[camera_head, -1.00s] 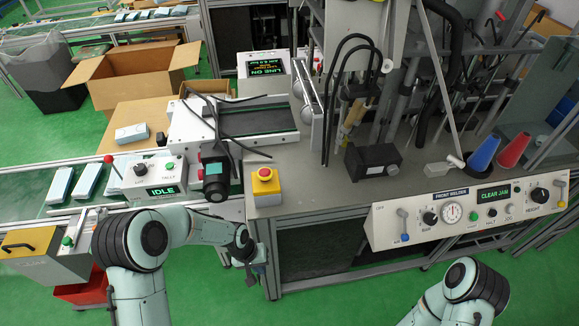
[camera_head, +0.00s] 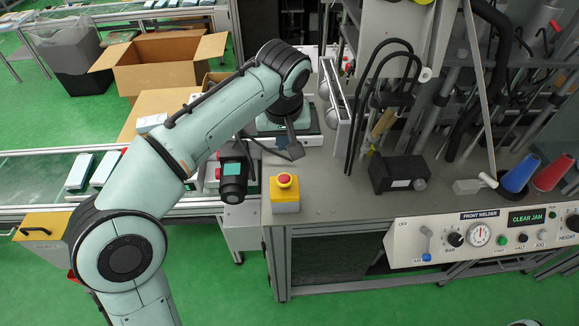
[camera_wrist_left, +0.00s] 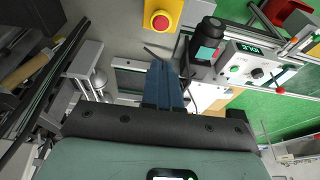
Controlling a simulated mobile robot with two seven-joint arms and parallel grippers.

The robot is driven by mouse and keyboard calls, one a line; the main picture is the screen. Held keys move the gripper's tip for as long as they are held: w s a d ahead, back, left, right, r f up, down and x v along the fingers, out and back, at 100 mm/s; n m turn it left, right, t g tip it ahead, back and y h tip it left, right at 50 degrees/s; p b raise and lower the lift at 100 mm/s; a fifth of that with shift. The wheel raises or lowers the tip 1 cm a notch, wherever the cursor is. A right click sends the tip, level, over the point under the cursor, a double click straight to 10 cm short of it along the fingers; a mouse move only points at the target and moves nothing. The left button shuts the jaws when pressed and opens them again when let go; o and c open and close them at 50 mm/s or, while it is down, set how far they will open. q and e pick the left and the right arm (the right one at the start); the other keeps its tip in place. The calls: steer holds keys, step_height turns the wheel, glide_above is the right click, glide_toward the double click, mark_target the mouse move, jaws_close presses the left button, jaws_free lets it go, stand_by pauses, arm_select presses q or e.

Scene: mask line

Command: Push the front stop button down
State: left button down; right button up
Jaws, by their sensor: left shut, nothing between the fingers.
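The front stop button (camera_head: 284,181) is a red mushroom button on a yellow box (camera_head: 285,202) at the front left corner of the grey table. The button looks upright, not visibly pressed. In the left wrist view the button (camera_wrist_left: 161,21) is at the top centre, beyond the fingertips. My left gripper (camera_head: 292,151) is shut and empty, behind the box as the head view shows it and apart from it. Its dark blue fingers (camera_wrist_left: 160,68) point toward the box in the wrist view. My right gripper is out of view.
A black lamp-like device (camera_head: 233,178) stands close left of the yellow box. A black box (camera_head: 398,174) lies to the right, with bare table between. The front welder panel (camera_head: 480,236) is at the right edge. A cardboard box (camera_head: 165,70) stands behind my left arm.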

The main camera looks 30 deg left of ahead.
arm_select(q)
steer(key=shift+s+f, duration=0.1)
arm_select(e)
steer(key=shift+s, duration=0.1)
arm_select(q)
steer(key=b, duration=0.2)
glide_toward(283, 177)
steer(key=x, duration=0.5)
steer(key=shift+w+a+f, duration=0.1)
steer(key=shift+w+f, duration=0.05)
steer(key=shift+w, duration=0.15)
steer(key=shift+f, duration=0.6)
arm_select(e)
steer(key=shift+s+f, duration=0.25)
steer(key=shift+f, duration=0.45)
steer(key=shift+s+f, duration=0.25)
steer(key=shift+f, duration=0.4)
